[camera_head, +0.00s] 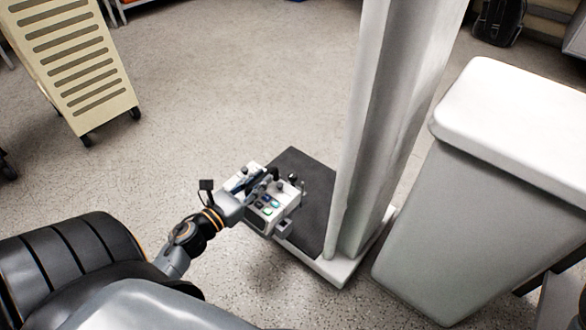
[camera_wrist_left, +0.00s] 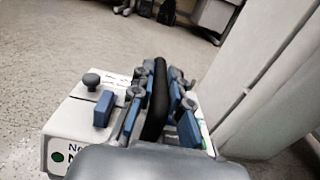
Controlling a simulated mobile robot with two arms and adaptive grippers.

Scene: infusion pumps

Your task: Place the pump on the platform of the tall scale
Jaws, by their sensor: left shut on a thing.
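The pump (camera_head: 266,213) is a white box with coloured buttons and a knob on top. It shows in the head view over the near left edge of the dark platform (camera_head: 308,187) of the tall scale. My left gripper (camera_head: 257,181) is shut on the black handle (camera_wrist_left: 157,100) on top of the pump. The left wrist view shows the blue finger pads on both sides of this handle, and the pump's white top (camera_wrist_left: 75,125). I cannot tell whether the pump's underside touches the platform. The scale's tall white column (camera_head: 376,130) rises right of the platform. My right gripper is not in view.
A large white bin-like cabinet (camera_head: 480,200) stands close to the right of the column. A cream slatted cart (camera_head: 75,65) on wheels is at the upper left. A black bag (camera_head: 499,22) lies far back. The floor left of the platform is clear.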

